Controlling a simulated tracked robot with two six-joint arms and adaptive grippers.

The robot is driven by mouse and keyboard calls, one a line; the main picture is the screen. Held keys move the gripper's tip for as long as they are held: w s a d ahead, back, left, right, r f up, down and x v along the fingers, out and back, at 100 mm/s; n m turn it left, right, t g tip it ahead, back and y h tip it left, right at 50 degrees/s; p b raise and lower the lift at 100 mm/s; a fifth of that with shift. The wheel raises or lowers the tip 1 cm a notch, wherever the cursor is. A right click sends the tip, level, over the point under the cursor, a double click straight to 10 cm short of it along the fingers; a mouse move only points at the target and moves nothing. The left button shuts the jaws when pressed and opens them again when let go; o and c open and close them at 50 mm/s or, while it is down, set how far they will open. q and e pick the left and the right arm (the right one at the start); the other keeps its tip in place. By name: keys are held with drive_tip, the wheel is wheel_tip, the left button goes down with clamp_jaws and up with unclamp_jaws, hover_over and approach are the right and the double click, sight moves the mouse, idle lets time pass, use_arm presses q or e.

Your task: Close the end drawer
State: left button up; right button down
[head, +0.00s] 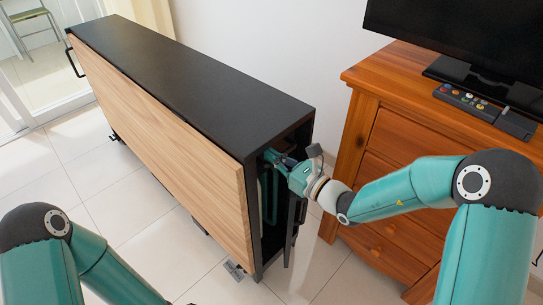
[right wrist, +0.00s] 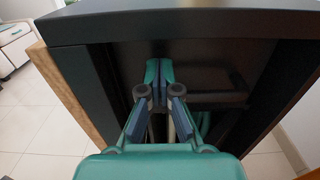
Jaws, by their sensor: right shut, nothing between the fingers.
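The black cabinet (head: 195,75) has a wood-faced long side, and its narrow end faces my right arm. At that end is a dark recess with a dark upright panel (head: 292,235) standing slightly out from it; I take this as the end drawer's front, but my gripper partly hides it and how far it is out is hard to tell. My right gripper (head: 274,158) is shut and empty at the upper part of this end, just under the top. In the right wrist view its fingertips (right wrist: 158,75) meet before the dark end. My left gripper is out of view.
A wooden chest of drawers (head: 385,140) stands to the right with a television (head: 470,40) and a remote control (head: 468,101) on it. A narrow strip of floor separates it from the cabinet. Tiled floor (head: 115,185) lies clear at left. A green chair (head: 32,25) is far back.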

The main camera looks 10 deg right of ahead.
drive_tip(key=p+v, duration=0.1)
drive_tip(key=v, duration=1)
drive_tip(key=s+a+f+n+g+h, duration=0.1)
drive_tip(key=s+a+f+n+g, duration=0.2)
drive_tip(key=s+f+n+g, duration=0.55)
drive_tip(key=s+a+f+n+g+h, duration=0.1)
drive_tip(key=s+a+f+n+g, duration=0.4)
drive_tip(key=s+f, duration=0.7)
drive_tip(key=s+d+f+n+h, duration=0.1)
drive_tip(key=d+f+n+h, duration=0.55)
drive_tip(key=f+n, duration=0.5)
wheel_tip(320, 180, up, 27)
drive_tip(key=n+y+p, duration=0.1)
drive_tip(key=p, duration=2.5)
drive_tip(key=shift+p, duration=0.3)
